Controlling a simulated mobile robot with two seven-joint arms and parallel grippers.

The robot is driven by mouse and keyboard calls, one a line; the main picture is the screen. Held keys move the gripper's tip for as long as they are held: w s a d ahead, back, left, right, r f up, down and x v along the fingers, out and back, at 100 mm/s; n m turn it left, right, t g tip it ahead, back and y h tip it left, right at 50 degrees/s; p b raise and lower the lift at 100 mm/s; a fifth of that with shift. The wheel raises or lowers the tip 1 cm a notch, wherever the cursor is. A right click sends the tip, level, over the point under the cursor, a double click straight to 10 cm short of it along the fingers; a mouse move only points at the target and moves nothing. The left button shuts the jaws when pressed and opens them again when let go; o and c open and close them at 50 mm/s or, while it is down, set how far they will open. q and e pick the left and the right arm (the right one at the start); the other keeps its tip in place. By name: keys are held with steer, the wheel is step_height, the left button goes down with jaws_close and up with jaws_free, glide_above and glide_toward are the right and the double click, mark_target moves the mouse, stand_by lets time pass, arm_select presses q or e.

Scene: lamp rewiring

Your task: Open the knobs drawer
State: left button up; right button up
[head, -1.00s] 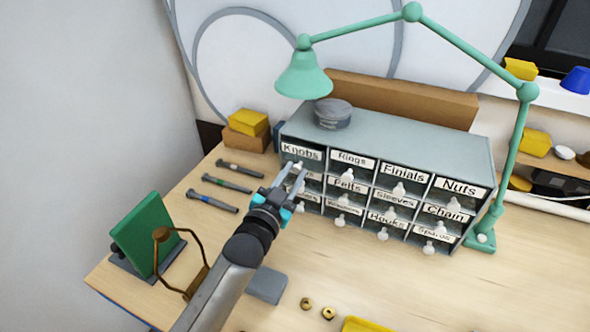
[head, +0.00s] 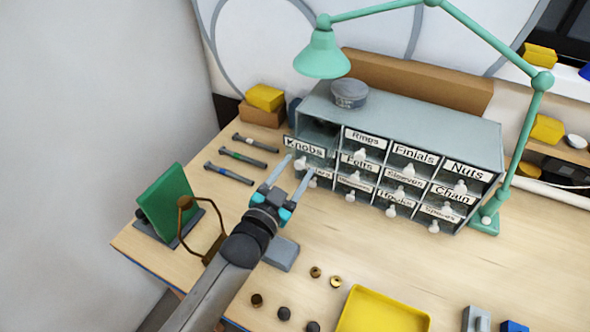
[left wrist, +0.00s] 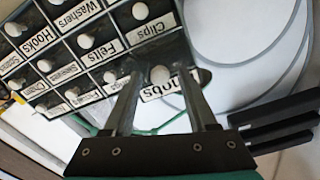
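The drawer cabinet (head: 440,122) is grey with several labelled drawers. The knobs drawer (head: 304,148), top left, stands pulled out from the cabinet, with a dark space behind its front. Its white pull (head: 300,163) is between the fingers of my left gripper (head: 299,166). In the left wrist view the pull (left wrist: 160,75) sits between the two spread fingers (left wrist: 159,72), with a gap on each side. The label (left wrist: 170,88) is partly hidden by a finger. My left gripper is open. My right gripper is not in view.
A green lamp (head: 322,55) arches over the cabinet. Several screwdrivers (head: 236,155) lie left of it. A green board on a stand (head: 165,200) is at the front left. A yellow tray (head: 385,310) and small brass parts (head: 335,282) lie on the bench in front.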

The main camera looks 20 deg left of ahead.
arm_select(q)
steer(key=s+a+b, duration=0.1)
steer(key=s+a, duration=0.2)
steer(key=s, duration=1.2)
stand_by(0.6)
